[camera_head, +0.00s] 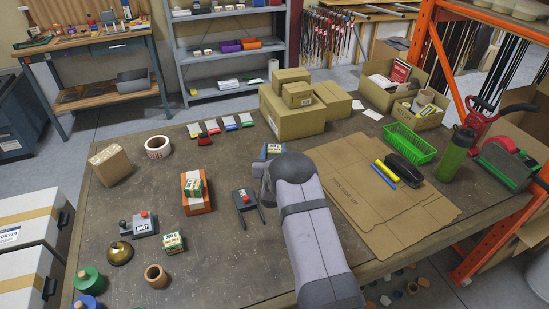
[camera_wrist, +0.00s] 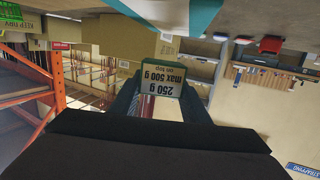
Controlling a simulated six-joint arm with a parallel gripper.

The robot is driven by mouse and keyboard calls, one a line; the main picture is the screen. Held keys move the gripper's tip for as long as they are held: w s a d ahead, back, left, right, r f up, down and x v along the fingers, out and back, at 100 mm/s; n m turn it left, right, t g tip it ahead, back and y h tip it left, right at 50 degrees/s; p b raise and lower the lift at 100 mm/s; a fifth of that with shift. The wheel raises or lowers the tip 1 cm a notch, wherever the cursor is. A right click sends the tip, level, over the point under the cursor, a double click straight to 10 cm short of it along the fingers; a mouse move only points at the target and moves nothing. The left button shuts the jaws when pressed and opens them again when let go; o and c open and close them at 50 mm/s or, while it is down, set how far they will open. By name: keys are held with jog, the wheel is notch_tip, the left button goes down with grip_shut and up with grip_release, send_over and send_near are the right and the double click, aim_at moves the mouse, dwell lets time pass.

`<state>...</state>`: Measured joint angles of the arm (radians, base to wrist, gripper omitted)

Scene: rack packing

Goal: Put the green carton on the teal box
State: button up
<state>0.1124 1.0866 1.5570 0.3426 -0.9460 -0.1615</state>
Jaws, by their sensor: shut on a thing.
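In the wrist view a small carton (camera_wrist: 163,80) with dark green edges and a pale label, printed "250 g max 500 g on top", sits between the two fingers of my gripper (camera_wrist: 160,98). The gripper is shut on it. The picture is upside down there. A teal and pale box (camera_wrist: 205,14) shows only in part at the top edge, close to the carton; I cannot tell whether they touch. In the head view my gripper (camera_head: 265,170) is mostly hidden by my arm, and a small teal-and-pale printed thing (camera_head: 273,150) shows just beyond it.
Brown boxes (camera_head: 297,122) stand behind; flat cardboard (camera_head: 350,180) lies right.

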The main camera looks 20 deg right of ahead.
jog(key=shift+f+p, duration=0.5)
jog(key=shift+f, duration=1.5)
jog(key=shift+f, duration=0.2)
jog(key=o, duration=1.2)
jog(key=shift+r, duration=0.2)
jog(key=shift+s+a+f, duration=0.1)
jog(key=shift+s, duration=0.1)
jog(key=b+v, duration=0.2)
jog(key=v, duration=0.9)
jog(key=shift+s+a, duration=0.2)
jog(key=shift+s, duration=0.05)
